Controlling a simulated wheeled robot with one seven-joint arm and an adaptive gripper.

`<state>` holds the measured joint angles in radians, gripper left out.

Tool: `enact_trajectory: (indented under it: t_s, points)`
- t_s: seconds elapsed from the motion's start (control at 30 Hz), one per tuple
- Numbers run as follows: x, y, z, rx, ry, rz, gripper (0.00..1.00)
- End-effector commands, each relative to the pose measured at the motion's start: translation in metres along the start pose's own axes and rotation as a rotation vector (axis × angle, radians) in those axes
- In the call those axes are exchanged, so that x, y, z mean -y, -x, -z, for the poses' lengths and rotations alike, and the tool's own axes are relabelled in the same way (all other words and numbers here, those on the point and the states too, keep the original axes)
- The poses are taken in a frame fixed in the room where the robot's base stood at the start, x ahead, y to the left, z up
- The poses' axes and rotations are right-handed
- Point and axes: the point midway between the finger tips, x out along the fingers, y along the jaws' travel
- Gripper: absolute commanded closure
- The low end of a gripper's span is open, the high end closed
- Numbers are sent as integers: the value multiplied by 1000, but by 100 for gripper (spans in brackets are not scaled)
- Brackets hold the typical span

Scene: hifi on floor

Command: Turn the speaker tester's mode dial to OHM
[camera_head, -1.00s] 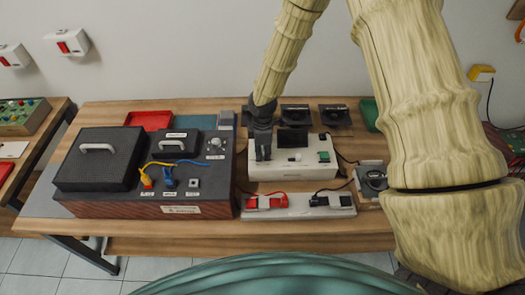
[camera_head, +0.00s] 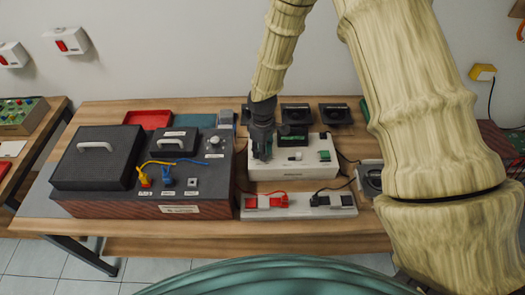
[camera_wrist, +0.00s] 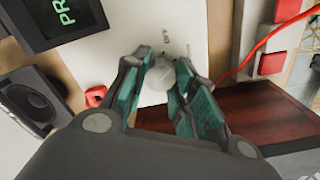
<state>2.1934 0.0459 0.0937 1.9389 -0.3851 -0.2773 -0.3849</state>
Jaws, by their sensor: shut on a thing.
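The speaker tester (camera_head: 300,172) is a white box on the middle of the table. Its dark display (camera_head: 293,139) shows green text; in the wrist view the display (camera_wrist: 62,18) reads sideways, starting "PR". My gripper (camera_head: 262,152) is down at the left part of the tester's top. In the wrist view my gripper's teal fingers (camera_wrist: 165,88) are shut on a pale round dial (camera_wrist: 157,82), one finger on each side. Small dark print beside the dial is too blurred to read. The dial's pointer and setting cannot be made out.
A large dark unit (camera_head: 140,205) with coloured plugs stands close on the left. A green switch (camera_head: 324,155) is on the tester's right.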

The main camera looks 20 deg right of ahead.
Motion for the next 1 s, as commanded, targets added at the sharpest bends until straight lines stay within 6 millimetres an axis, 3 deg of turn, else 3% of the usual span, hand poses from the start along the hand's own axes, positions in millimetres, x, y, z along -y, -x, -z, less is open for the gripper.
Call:
enact_trajectory:
  t_s: [0.4,0.87,0.9,1.0]
  points:
    - [-1,1,1,-2,-166,-2,97]
    - [-1,1,1,-2,-181,-2,97]
    - [-1,1,1,-2,-181,-2,72]
    - [-1,1,1,-2,-181,-2,53]
